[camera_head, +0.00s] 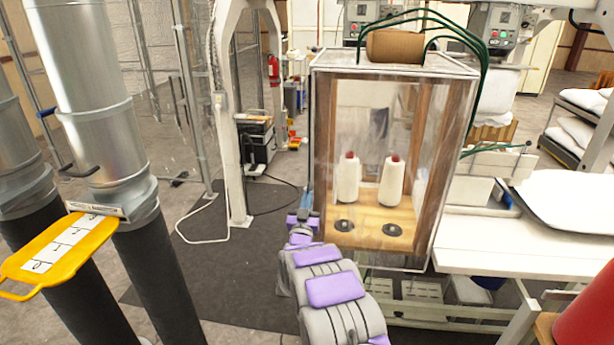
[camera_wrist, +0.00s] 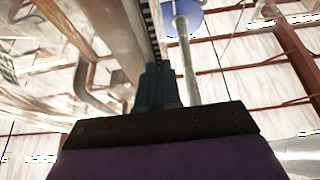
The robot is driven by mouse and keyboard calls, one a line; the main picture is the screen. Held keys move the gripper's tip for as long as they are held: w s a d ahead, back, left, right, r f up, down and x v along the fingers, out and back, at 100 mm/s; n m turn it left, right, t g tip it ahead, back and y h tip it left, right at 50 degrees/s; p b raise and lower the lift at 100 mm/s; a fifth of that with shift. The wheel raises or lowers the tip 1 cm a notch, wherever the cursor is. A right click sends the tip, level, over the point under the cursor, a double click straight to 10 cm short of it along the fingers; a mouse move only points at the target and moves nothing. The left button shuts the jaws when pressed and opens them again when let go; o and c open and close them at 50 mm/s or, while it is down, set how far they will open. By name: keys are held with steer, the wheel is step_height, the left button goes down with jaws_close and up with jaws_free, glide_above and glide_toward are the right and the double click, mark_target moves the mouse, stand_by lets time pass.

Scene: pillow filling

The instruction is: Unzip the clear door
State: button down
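The clear door (camera_head: 375,150) is the transparent front of a tall box-shaped enclosure and looks closed. Two white thread cones (camera_head: 347,180) show through it on a wooden shelf. My gripper (camera_head: 307,205) is at the door's lower left edge, pointing up. In the wrist view my gripper's dark blue fingers (camera_wrist: 158,88) are together. A dark toothed strip, like a zipper (camera_wrist: 154,30), runs upward from just behind the fingertips. No zipper pull is visible, so I cannot tell whether the fingers hold one.
A white table (camera_head: 500,259) adjoins the enclosure on the right. Metal ducts with black hoses (camera_head: 95,95) and a yellow-handled plate (camera_head: 58,250) stand at left. A white post (camera_head: 232,130) and a loose cable lie behind. A red object (camera_head: 588,310) is at lower right.

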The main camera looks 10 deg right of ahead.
step_height(320, 180, down, 19)
steer(key=b, duration=0.1)
steer(key=shift+b, duration=0.35)
steer(key=shift+a, duration=0.1)
steer(key=c, duration=1.3)
jaws_free()
steer(key=shift+a, duration=0.1)
steer(key=shift+s, duration=0.1)
steer(key=p+v, duration=0.3)
steer(key=v, duration=1.4)
steer(key=shift+p, duration=0.35)
steer(key=shift+s+f, duration=0.1)
steer(key=shift+s, duration=0.05)
